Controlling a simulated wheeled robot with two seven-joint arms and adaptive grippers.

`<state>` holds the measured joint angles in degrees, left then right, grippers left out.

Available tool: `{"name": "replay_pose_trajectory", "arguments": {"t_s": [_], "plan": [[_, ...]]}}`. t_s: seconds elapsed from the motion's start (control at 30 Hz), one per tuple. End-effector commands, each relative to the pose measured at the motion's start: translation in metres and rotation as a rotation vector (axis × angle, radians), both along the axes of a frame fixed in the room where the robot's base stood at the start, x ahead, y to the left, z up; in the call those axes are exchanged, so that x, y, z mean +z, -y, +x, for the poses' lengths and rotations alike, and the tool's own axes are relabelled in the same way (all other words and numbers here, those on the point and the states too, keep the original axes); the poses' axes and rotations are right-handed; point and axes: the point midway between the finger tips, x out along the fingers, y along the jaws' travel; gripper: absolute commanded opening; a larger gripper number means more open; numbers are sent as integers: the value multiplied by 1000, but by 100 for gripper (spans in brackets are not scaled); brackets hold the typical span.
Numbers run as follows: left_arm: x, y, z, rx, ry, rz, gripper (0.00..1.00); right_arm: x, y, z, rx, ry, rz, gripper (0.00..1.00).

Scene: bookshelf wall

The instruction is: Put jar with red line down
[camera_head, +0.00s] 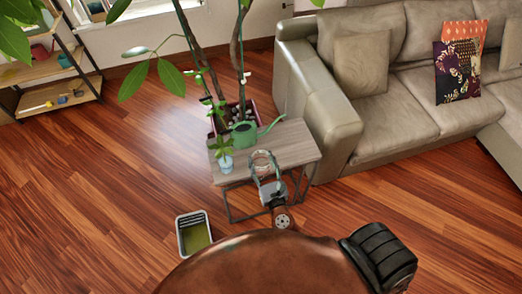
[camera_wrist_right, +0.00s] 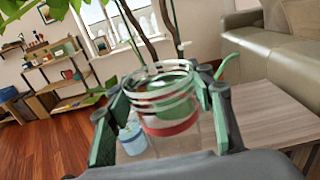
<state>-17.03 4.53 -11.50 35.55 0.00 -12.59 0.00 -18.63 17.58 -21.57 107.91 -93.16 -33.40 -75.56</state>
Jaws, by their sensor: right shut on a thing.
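A clear glass jar with a red line (camera_wrist_right: 171,128) is between the green-padded fingers of my right gripper (camera_wrist_right: 160,118) in the right wrist view. The right gripper (camera_head: 266,172) is shut on the jar, which shows faintly in the head view. There it appears over the front edge of a small grey wooden side table (camera_head: 290,148). I cannot tell whether the jar's base touches the tabletop. My left gripper is not in view.
On the table, a green watering can (camera_head: 244,134) stands at the back and a small plant in a light-blue pot (camera_head: 226,163) at the left. A sofa (camera_head: 330,110) flanks the right side. A bin (camera_head: 194,233) stands on the floor at front left. The table's right part looks clear.

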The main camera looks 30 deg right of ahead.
Motion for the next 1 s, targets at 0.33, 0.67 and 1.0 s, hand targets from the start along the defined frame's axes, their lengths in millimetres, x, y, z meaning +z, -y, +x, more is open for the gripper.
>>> {"name": "replay_pose_trajectory", "arguments": {"t_s": [0.33, 0.67, 1.0], "plan": [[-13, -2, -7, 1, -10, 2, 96, -33, 33, 57, -15, 3, -3, 0], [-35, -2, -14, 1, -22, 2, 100, -84, 61, 108, -16, 0, -3, 0], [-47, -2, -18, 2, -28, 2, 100, -110, 72, 127, -16, 2, -2, 0]]}}
